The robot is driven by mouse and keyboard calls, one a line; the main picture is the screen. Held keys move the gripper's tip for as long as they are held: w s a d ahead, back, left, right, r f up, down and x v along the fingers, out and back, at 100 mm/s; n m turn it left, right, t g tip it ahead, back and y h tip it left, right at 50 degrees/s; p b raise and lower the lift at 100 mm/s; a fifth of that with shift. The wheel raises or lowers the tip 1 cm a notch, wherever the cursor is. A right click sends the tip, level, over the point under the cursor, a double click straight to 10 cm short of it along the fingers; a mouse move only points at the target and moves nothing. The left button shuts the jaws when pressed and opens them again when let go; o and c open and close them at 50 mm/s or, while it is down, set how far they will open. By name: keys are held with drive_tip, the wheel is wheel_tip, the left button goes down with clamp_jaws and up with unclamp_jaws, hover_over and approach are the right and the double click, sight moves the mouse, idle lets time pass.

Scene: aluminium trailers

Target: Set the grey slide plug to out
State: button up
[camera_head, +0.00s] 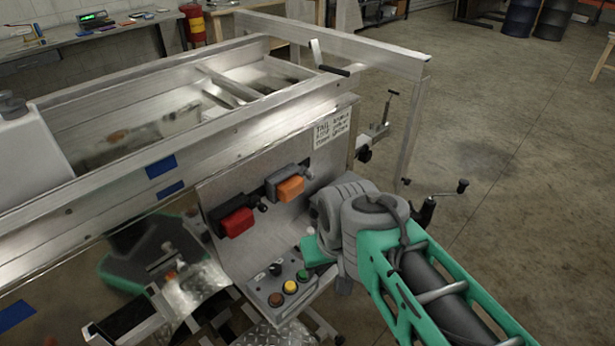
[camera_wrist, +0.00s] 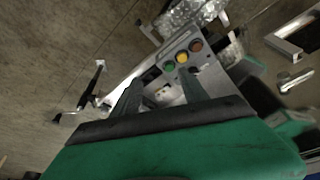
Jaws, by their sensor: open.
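My gripper (camera_wrist: 163,84) is open, with its two dark fingers apart in the wrist view. A pale grey piece with small dark marks (camera_wrist: 163,95) shows between the fingers. It may be the grey slide plug, but it is too small to tell, and whether it is in or out is unclear. In the head view my gripper (camera_head: 318,251) is at the right end of the metal control panel (camera_head: 252,285), and its fingertips are hidden. A small whitish knob (camera_head: 311,231) shows just beside my gripper.
The panel has brown (camera_head: 276,299), yellow (camera_head: 290,286) and green (camera_head: 302,275) buttons and a black knob (camera_head: 275,269). Red (camera_head: 236,222) and orange (camera_head: 290,188) boxes sit on the upright plate behind. A crank handle (camera_head: 462,186) stands to the right. Floor beyond it is clear.

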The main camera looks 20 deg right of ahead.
drive_tip(key=shift+c, duration=0.3)
drive_tip(key=w+f+b, duration=0.2)
drive_tip(key=w, duration=0.1)
drive_tip(key=w+f+n+t+y+b, duration=0.1)
drive_tip(key=w+f+b, duration=0.1)
drive_tip(key=w, duration=0.1)
drive_tip(key=w+f+n+y+b, duration=0.1)
drive_tip(key=w+f+b, duration=0.1)
drive_tip(key=w, duration=0.1)
drive_tip(key=shift+w+a+f+t+b, duration=0.1)
drive_tip(key=shift+w+a+t+b, duration=0.2)
drive_tip(key=shift+a+t+b, duration=0.1)
drive_tip(key=c, duration=0.4)
drive_tip(key=w+f+n+t+y+b, duration=0.2)
drive_tip(key=w+f+b, duration=0.15)
drive_tip(key=w, duration=0.25)
drive_tip(key=t+y+b, duration=0.6)
drive_tip(key=t+b, duration=0.1)
drive_tip(key=t, duration=0.1)
approach(313, 178)
drive_tip(key=x, duration=0.8)
drive_tip(key=shift+s+r, duration=0.1)
drive_tip(key=shift+w+a, duration=0.2)
drive_tip(key=shift+w, duration=0.05)
